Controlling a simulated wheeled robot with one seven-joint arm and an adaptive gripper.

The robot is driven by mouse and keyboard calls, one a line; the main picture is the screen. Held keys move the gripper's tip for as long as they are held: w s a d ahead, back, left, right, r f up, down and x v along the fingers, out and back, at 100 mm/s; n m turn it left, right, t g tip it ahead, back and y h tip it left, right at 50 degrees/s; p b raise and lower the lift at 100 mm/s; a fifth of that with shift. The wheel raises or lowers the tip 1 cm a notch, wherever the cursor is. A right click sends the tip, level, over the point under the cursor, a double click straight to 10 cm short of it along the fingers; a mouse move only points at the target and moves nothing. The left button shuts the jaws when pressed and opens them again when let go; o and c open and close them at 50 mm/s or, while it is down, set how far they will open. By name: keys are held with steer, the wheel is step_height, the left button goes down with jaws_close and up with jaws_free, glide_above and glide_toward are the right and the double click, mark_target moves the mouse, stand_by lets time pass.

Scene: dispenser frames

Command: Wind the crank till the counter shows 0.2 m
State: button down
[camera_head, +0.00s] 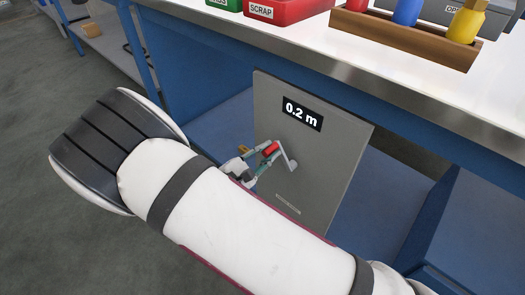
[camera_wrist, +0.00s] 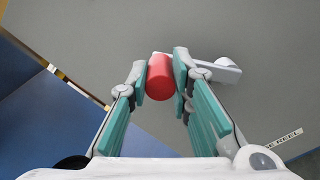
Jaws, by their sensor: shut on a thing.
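The grey dispenser panel (camera_head: 335,150) stands below the workbench edge. Its black counter (camera_head: 302,114) reads 0.2 m. The crank has a light grey arm (camera_head: 287,157) and a red handle (camera_head: 271,148). In the wrist view the red handle (camera_wrist: 160,77) sits between the two fingers, and the crank arm (camera_wrist: 222,70) runs from it to the right. My gripper (camera_wrist: 160,75) is shut on the red handle. In the head view my gripper (camera_head: 266,154) is at the panel's left part, partly hidden by my own arm.
The workbench top (camera_head: 340,45) above carries a red SCRAP bin (camera_head: 285,9), a green bin (camera_head: 226,4) and a wooden rack (camera_head: 410,35) with coloured bottles. A blue shelf (camera_head: 225,125) lies behind the panel. Open floor (camera_head: 50,200) is on the left.

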steer(key=shift+s+d+r+m, duration=0.25)
steer(key=shift+s+d+m, duration=0.35)
steer(key=shift+m, duration=0.55)
steer(key=shift+s+d+r+m, duration=0.2)
steer(key=shift+s+d+m, duration=0.25)
steer(key=shift+d+m, duration=0.55)
steer(key=shift+s+d+r+m, duration=0.25)
steer(key=shift+s+d+m, duration=0.25)
steer(key=shift+m, duration=0.85)
steer(key=shift+a, duration=0.1)
steer(key=c, duration=1.4)
jaws_free()
steer(key=shift+c, duration=0.2)
steer(key=v, duration=1.2)
